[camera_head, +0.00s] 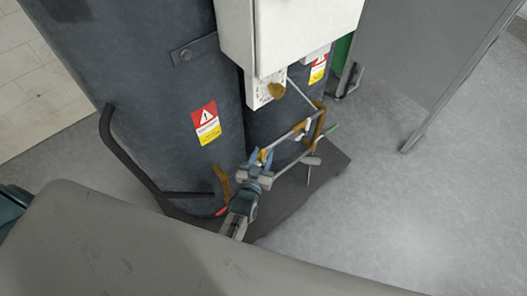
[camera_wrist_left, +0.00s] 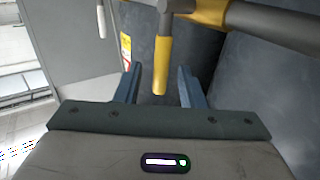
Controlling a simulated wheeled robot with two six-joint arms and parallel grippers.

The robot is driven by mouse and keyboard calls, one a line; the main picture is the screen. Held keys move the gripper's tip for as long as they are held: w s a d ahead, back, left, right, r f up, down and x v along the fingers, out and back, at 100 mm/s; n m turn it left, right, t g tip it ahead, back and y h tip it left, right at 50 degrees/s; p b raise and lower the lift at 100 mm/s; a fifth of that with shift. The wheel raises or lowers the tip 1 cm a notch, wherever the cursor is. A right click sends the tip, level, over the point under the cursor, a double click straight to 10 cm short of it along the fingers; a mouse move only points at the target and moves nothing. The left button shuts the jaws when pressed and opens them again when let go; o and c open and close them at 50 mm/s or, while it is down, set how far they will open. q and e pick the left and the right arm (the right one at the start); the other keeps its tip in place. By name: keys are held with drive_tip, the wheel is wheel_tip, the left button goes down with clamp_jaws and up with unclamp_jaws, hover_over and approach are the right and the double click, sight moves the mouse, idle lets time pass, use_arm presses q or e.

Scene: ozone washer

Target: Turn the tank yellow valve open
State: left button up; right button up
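My left gripper (camera_head: 259,164) is low in front of the dark tanks, at the pipework. Its two blue fingers are apart. In the left wrist view, a yellow valve piece (camera_wrist_left: 165,55) hangs down from the pipe, with its lower end in line with the gap between the fingers of my left gripper (camera_wrist_left: 159,86). Clear space shows on both sides of it, and I see no contact. In the head view, a small yellow part (camera_head: 266,158) shows by the fingertips, partly hidden by them. My right gripper is in neither view.
Two dark tanks, one at the left (camera_head: 165,90), stand on a dark base plate (camera_head: 325,170). A white control box (camera_head: 290,30) is above. Brass pipes (camera_head: 320,122), a red handle (camera_head: 222,211) and a black curved pipe (camera_head: 130,155) are close by. Grey floor lies open at right.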

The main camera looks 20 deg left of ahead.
use_arm(q)
drive_tip(key=shift+w, duration=0.65)
clamp_jaws()
drive_tip(key=shift+a, duration=0.1)
